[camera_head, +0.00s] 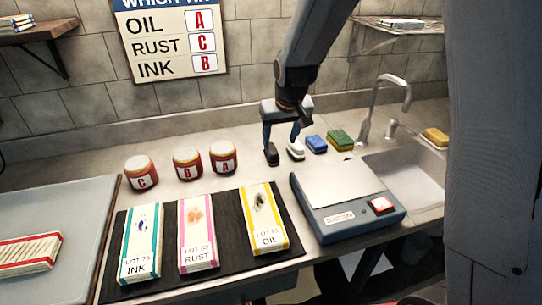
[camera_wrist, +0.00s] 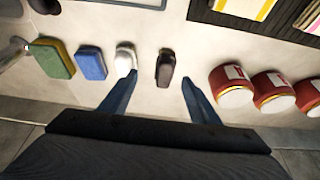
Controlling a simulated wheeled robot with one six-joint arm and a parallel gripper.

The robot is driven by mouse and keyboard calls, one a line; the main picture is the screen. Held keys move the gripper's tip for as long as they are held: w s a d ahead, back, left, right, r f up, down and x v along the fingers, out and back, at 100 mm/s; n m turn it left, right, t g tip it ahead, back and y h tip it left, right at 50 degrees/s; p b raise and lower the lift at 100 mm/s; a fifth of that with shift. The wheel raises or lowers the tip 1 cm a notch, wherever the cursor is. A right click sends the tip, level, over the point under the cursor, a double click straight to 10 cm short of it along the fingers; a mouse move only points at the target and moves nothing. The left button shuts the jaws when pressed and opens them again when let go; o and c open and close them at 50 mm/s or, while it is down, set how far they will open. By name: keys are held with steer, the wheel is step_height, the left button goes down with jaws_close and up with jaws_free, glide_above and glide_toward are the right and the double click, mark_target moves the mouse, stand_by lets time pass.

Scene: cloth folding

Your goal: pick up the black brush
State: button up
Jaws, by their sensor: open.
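The black brush (camera_head: 271,155) lies on the counter, left of a white brush (camera_head: 295,150) in the head view. My gripper (camera_head: 281,143) is open and points down over the two brushes. In the wrist view the black brush (camera_wrist: 165,67) shows ahead of my open gripper (camera_wrist: 158,79), between the lines of its two fingers and nearer the right one. The white brush (camera_wrist: 125,60) is just beyond the left fingertip there. Nothing is held. I cannot tell the height of the fingertips above the counter.
Blue (camera_head: 316,144) and green-yellow (camera_head: 340,139) sponges lie right of the brushes. Red jars (camera_head: 222,158) stand to the left. A scale (camera_head: 345,195) is in front at right, beside a sink (camera_head: 410,175). Cloths lie on a black mat (camera_head: 118,222). A lettered sign (camera_head: 172,40) hangs behind.

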mark_target(272, 147)
steer(key=shift+w+a+f, duration=0.25)
steer(key=shift+w+a, duration=0.2)
steer(key=shift+w, duration=0.1)
steer(key=shift+w+a+f, duration=0.1)
steer(key=shift+w+f, duration=0.1)
steer(key=shift+a+p+x, duration=0.15)
steer(key=shift+p+x, duration=0.55)
steer(key=shift+x, duration=1)
steer(key=shift+a+p+x, duration=0.1)
steer(key=shift+p+x, duration=0.55)
steer(key=shift+x, duration=1.05)
steer(key=shift+w, duration=0.15)
steer(key=c, duration=1.2)
steer(key=shift+o, duration=0.2)
steer(key=shift+r, duration=0.15)
step_height(272, 147, up, 10)
steer(key=b, duration=0.2)
steer(key=shift+b, duration=0.3)
